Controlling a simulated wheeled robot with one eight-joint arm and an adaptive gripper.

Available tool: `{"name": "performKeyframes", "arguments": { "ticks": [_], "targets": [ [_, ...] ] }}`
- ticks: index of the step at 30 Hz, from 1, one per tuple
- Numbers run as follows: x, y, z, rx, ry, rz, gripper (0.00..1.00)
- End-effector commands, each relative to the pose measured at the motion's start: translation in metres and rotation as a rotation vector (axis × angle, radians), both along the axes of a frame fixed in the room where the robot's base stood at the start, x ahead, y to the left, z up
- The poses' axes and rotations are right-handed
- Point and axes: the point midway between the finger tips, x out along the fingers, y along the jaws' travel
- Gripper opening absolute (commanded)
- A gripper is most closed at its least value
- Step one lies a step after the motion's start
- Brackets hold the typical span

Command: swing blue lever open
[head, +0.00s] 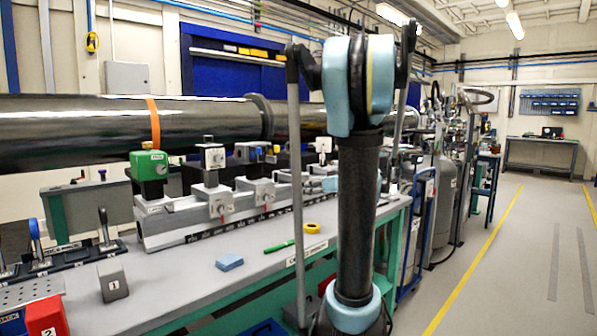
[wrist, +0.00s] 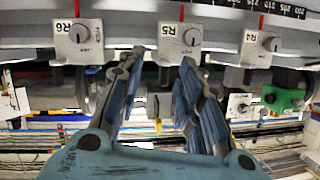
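A blue-handled lever (head: 36,235) stands nearly upright on a dark labelled base at the left of the bench in the head view. The blue lever is not recognisable in the wrist view. In the head view my arm hides most of the gripper.
The bench (head: 180,285) carries a grey block marked 1 (head: 112,280), a blue pad (head: 229,262), a green pen (head: 279,246) and yellow tape (head: 311,228). A rail with carriages and a green box (head: 149,166) stand behind. A large dark pipe (head: 80,130) runs above.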

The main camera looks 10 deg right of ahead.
Motion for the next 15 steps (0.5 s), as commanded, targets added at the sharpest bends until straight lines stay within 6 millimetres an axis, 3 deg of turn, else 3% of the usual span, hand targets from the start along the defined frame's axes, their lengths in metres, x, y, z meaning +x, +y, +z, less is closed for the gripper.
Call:
{"name": "performKeyframes", "arguments": {
  "ticks": [3, 6, 10, 15],
  "targets": [
    [0.034, -0.034, 0.017, 0.023, -0.131, -0.032, 0.33],
    [0.053, -0.059, 0.028, 0.034, -0.225, -0.059, 0.33],
    [0.068, -0.082, 0.037, 0.041, -0.307, -0.087, 0.33],
    [0.077, -0.093, 0.042, 0.042, -0.352, -0.104, 0.33]
  ]
}}
